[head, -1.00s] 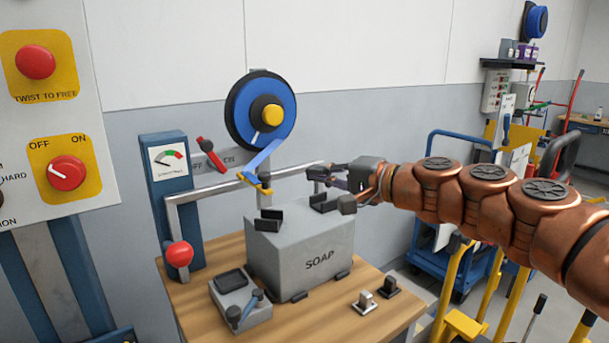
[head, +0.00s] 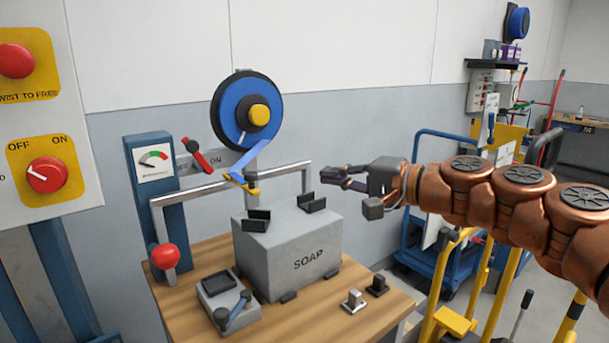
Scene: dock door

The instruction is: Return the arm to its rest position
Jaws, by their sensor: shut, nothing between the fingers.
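My copper-coloured arm (head: 500,190) reaches in from the right edge in the head view. My gripper (head: 333,175) is at its left end, pointing left. Its fingers are shut with nothing between them. It hangs in the air, to the right of the grey box marked SOAP (head: 308,262) and higher than its top, and appears apart from it. The box stands on a wooden bench top (head: 375,315) with two dark brackets on its top.
Close to the gripper are a metal rail (head: 230,187) and a blue reel (head: 247,110) with a strap. A red-knobbed lever (head: 165,256) and gauge post (head: 155,165) stand left. A switch panel (head: 45,110) is at far left. Blue and yellow carts (head: 440,240) stand right.

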